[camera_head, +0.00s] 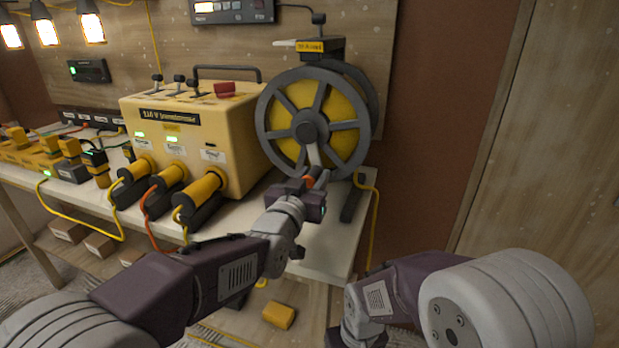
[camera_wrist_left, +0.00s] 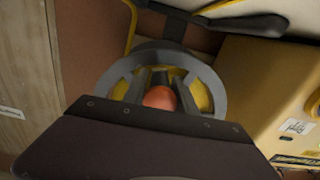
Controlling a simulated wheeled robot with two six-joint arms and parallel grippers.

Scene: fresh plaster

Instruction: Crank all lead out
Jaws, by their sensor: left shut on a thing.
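A cable reel (camera_head: 346,133) with grey spoked rims and a yellow drum stands at the right end of the white table. A light crank arm (camera_head: 314,153) runs down from its hub to an orange crank knob (camera_head: 308,181). My left gripper (camera_head: 313,183) is shut on the orange knob, at the lower front of the reel. The left wrist view shows the orange knob (camera_wrist_left: 160,97) between the fingers, with the reel (camera_wrist_left: 212,82) behind. A yellow lead (camera_head: 376,215) hangs from the reel's right side over the table edge.
A yellow power box (camera_head: 225,135) with several plugs in its front stands left of the reel. Several plugs and yellow leads lie at the table's left. A yellow block (camera_head: 279,315) lies below the table. A wooden panel (camera_head: 560,150) stands at right.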

